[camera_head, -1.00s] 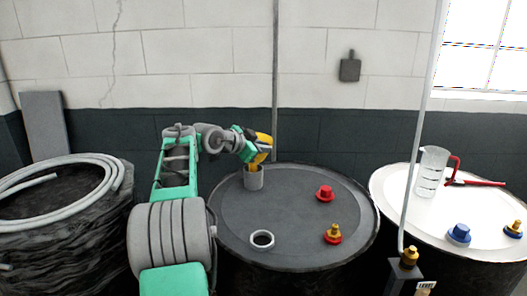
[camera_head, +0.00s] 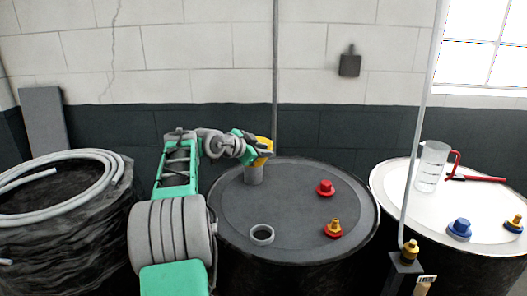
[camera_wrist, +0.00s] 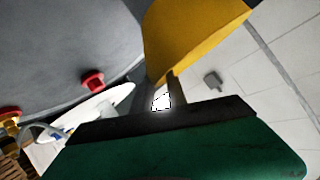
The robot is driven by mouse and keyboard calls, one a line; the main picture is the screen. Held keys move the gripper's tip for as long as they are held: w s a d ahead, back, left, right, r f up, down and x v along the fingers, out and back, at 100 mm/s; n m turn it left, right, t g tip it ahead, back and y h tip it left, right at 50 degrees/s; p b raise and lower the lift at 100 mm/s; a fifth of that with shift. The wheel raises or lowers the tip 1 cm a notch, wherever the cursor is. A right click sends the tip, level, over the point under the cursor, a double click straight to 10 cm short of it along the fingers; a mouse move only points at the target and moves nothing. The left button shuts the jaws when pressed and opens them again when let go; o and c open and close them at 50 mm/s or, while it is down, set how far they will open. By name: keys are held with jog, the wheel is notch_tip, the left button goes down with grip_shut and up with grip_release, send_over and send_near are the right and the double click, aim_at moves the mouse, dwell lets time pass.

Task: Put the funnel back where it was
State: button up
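The yellow funnel (camera_head: 265,144) is at the end of my arm, over the far left part of the dark drum's lid. My gripper (camera_head: 253,152) appears shut on it, though the fingertips are small and partly hidden in the head view. In the wrist view the funnel (camera_wrist: 195,35) fills the upper middle as a large yellow wedge, close to the fingers. I cannot tell whether the funnel's lower end is inside the cup.
The dark drum (camera_head: 290,219) also bears an open grey ring (camera_head: 262,235), a red cap (camera_head: 325,188) and a red-and-yellow fitting (camera_head: 333,229). A white-topped drum (camera_head: 400,190) at right holds a clear jug (camera_head: 431,167). A thin pole (camera_head: 275,70) rises behind my gripper.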

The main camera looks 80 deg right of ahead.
jog(key=shift+o, duration=1)
